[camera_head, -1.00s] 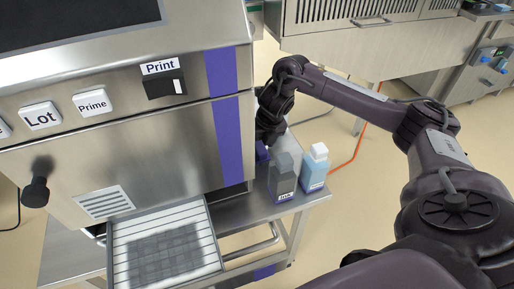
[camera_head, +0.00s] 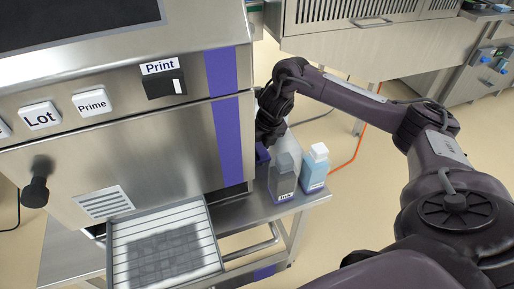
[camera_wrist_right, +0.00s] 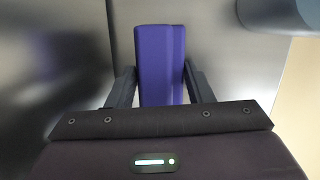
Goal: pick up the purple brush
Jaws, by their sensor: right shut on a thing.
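The purple brush (camera_wrist_right: 160,65) stands between the two fingers of my right gripper (camera_wrist_right: 160,88) in the right wrist view, and the gripper is shut on it. In the head view a small purple part of the brush (camera_head: 262,153) shows beside the machine, behind the dark bottle. My right gripper (camera_head: 268,138) there is dark and partly hidden by the machine's edge, low over the metal table. My left gripper is in neither view.
A dark grey bottle (camera_head: 283,183) and a light blue bottle with a white cap (camera_head: 314,172) stand on the metal table (camera_head: 240,212), close in front of my right gripper. The steel machine (camera_head: 160,155) with buttons is to the left. A slatted tray (camera_head: 165,249) juts out below it.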

